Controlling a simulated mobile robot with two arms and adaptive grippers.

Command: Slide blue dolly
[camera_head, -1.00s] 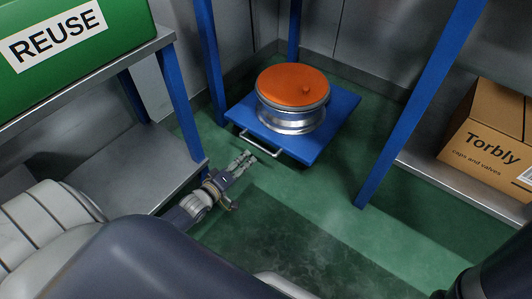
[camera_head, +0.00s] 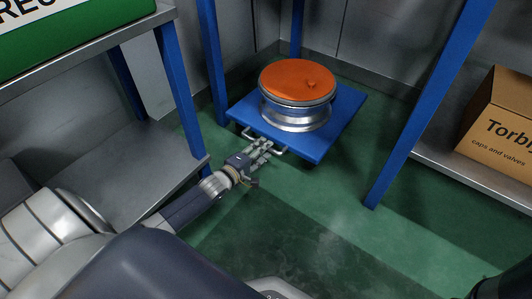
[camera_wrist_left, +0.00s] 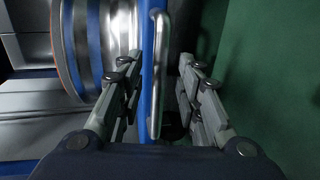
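The blue dolly (camera_head: 335,128) sits on the green floor between blue posts and carries a silver wheel spindle (camera_head: 296,118) with an orange top (camera_head: 297,80). A pale bar handle (camera_head: 282,150) sticks out from its near edge. My left gripper (camera_head: 264,147) is at this handle, partly covering it. In the left wrist view, the handle (camera_wrist_left: 156,75) and the dolly's blue edge (camera_wrist_left: 146,85) lie between the two spread fingers (camera_wrist_left: 160,76). The fingers do not appear closed on the handle. My right gripper is not in view.
Blue posts (camera_head: 211,60) and (camera_head: 415,120) stand left and right of the dolly. A metal shelf (camera_head: 90,165) is at the left, with a green REUSE box (camera_head: 80,35) above. A Torbly carton (camera_head: 500,125) sits on the right shelf. The floor in front (camera_head: 330,215) is clear.

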